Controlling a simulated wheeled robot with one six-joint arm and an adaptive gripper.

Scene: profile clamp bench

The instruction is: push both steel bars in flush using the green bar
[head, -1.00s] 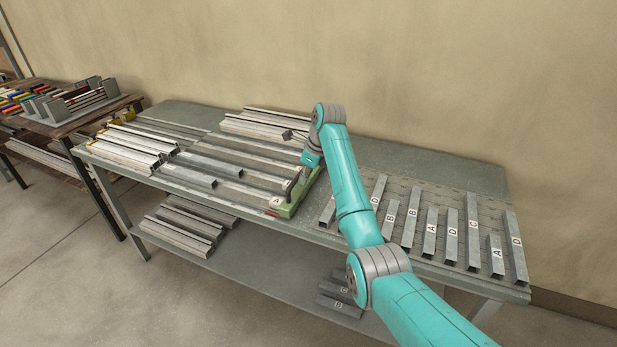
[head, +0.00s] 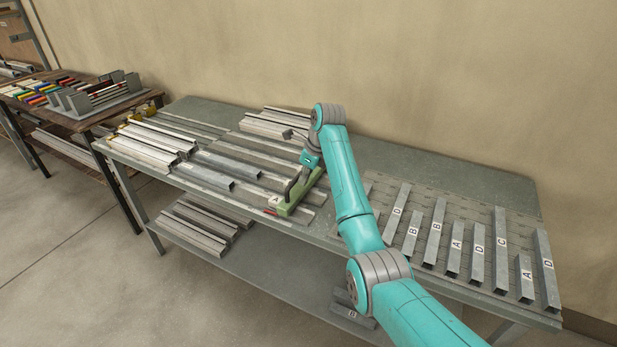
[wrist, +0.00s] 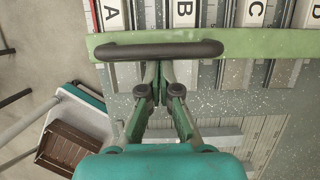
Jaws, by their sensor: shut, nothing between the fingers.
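The green bar (head: 296,196) with its dark handle (wrist: 158,50) lies across the right ends of the lanes on the bench. In the wrist view the green bar (wrist: 262,43) spans the picture below the labels A, B and C. My gripper (wrist: 162,72) is shut and empty, its fingers at the near edge of the handle; I cannot tell if they touch. Two grey steel bars, a nearer one (head: 203,174) and a farther one (head: 227,163), lie in the lanes left of the green bar. My arm hides part of the bench.
Labelled profiles (head: 437,231) lie on the bench's right. Pale profiles (head: 150,145) lie at its left, more (head: 268,122) at the back. A side table (head: 75,115) with coloured pieces stands left. Bare bench top (head: 440,170) shows behind the labelled profiles.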

